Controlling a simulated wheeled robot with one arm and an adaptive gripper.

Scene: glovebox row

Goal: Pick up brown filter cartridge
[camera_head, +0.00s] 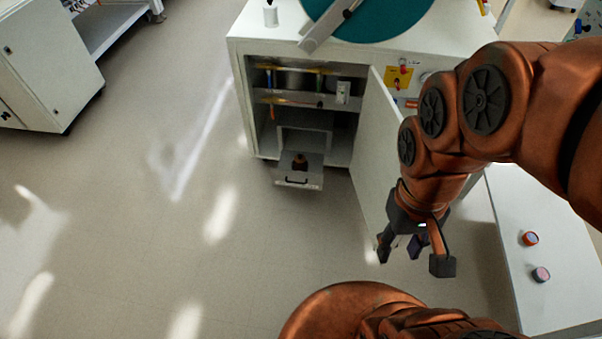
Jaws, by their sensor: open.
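A small brown object (299,161), which looks like the brown filter cartridge, stands in a pulled-out drawer (298,182) low in the open white cabinet (240,95). It is small in the view, and its lower part is hidden by the drawer's front. My gripper (413,256) is open and empty, with its fingers pointing down. It is to the right of and nearer than the drawer, in front of the open cabinet door (372,150), well apart from the cartridge.
The cabinet door stands open to the right of the drawer. A white table (510,215) at the right holds an orange-rimmed round piece (530,239) and a pink-topped one (541,274). Another white cabinet (45,70) stands at the left. The floor (150,230) left of the drawer is clear.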

